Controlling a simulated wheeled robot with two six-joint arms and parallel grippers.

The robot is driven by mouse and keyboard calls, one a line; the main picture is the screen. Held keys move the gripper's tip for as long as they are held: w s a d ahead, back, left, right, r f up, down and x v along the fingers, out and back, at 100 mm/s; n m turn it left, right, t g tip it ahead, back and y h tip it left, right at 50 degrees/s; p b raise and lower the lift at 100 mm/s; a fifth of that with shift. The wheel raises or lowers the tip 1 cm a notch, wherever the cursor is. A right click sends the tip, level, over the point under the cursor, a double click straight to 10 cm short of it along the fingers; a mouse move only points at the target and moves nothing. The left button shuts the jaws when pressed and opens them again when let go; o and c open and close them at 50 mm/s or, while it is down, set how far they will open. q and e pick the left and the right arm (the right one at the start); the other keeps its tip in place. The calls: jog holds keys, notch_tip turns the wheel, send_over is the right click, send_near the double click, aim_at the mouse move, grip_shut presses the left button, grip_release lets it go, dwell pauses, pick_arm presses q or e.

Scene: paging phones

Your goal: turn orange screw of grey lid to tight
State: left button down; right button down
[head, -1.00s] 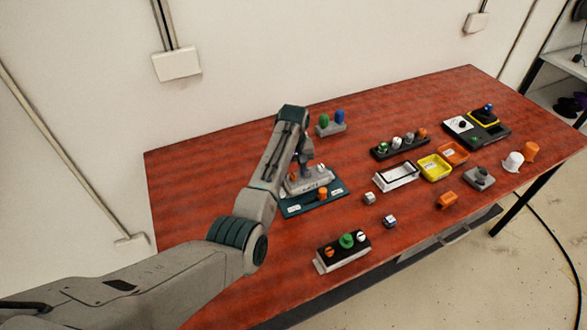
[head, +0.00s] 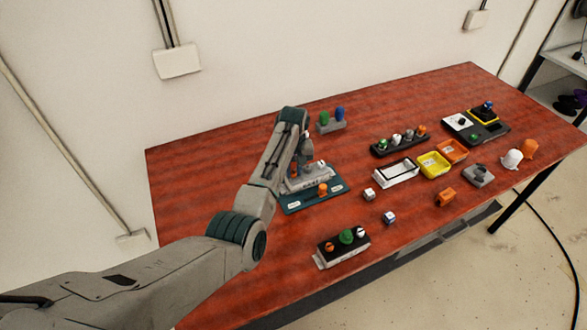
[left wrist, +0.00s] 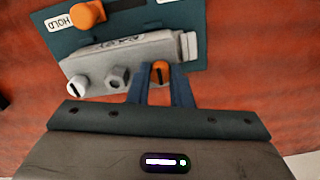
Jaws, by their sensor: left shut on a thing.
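The grey lid (head: 318,184) sits on a teal board (head: 341,186) near the table's left part. It also shows in the left wrist view (left wrist: 125,57), with a white slotted screw (left wrist: 77,86), a grey nut (left wrist: 119,76) and the orange screw (left wrist: 160,70) along its near edge. My left gripper (left wrist: 161,69) is shut on the orange screw, one blue finger on each side of it. In the head view my left gripper (head: 306,150) is partly hidden by its own arm. My right gripper is not in view.
An orange knob (left wrist: 88,14) stands on the teal board beside a HOLD label. A grey block with green and blue pegs (head: 332,122) stands behind. A black block with several knobs (head: 342,248) is at the front. Small cubes and trays are to the right.

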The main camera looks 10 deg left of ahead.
pick_arm(q)
jog(key=shift+r+m, duration=0.1)
jog(key=shift+m, duration=0.3)
jog(key=m+p, duration=0.2)
jog(key=shift+r+m, duration=0.1)
jog(key=shift+m, duration=0.2)
jog(key=m+p, duration=0.2)
jog(key=m, duration=0.1)
jog(key=shift+m, duration=0.4)
jog(key=m, duration=1)
jog(key=shift+m, duration=0.4)
jog(key=c, duration=1.3)
grip_release()
